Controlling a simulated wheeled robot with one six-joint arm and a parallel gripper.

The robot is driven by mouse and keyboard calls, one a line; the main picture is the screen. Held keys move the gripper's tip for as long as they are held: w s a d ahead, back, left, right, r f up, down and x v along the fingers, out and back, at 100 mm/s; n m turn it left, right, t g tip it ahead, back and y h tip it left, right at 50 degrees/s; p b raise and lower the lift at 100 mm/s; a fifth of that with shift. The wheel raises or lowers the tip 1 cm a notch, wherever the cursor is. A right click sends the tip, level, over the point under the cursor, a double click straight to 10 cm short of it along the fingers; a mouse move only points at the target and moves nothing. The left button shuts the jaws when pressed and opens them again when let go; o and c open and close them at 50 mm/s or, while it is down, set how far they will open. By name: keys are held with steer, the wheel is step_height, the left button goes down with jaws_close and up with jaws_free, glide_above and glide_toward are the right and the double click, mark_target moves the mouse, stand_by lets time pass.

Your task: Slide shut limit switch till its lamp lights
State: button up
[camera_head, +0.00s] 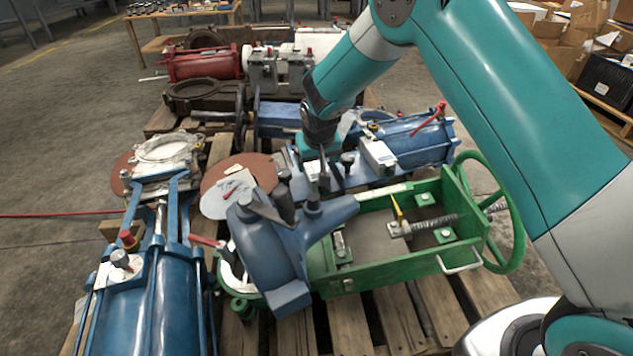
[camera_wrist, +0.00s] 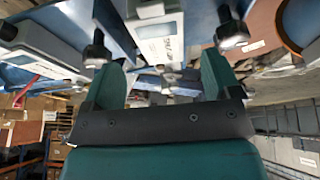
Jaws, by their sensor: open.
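My gripper (camera_head: 322,168) points down among the blue valve actuators in the head view, at the far side of the front blue actuator. In the wrist view its two teal fingers (camera_wrist: 160,78) stand well apart, with nothing clearly held between them. A pale grey box (camera_head: 378,157) sits on the rear blue actuator, just right of my gripper; it may be the limit switch, but I cannot be sure. In the wrist view a grey box with a white label (camera_wrist: 160,45) lies beyond the fingertips. I cannot make out a lit lamp or the slide's position.
A front blue actuator (camera_head: 265,250) and a green frame with a handwheel (camera_head: 512,225) stand close below my arm. Another blue actuator (camera_head: 150,310) lies at left. A red one (camera_head: 205,66) lies behind. The wooden pallet (camera_head: 400,315) has bare slats in front.

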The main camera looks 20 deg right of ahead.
mark_target(319, 169)
steer(key=b+x, duration=0.3)
steer(key=x, duration=0.4)
steer(key=shift+w+f, duration=0.15)
steer(key=shift+f, duration=0.05)
steer(key=c, duration=1.2)
steer(key=shift+d+r+p, duration=0.25)
steer(key=shift+r+p, duration=0.05)
steer(key=shift+p, duration=0.65)
steer(key=shift+c, duration=0.2)
steer(key=shift+d+f, duration=0.15)
steer(key=shift+f, duration=0.05)
steer(key=o, duration=1.2)
steer(key=shift+o, duration=0.2)
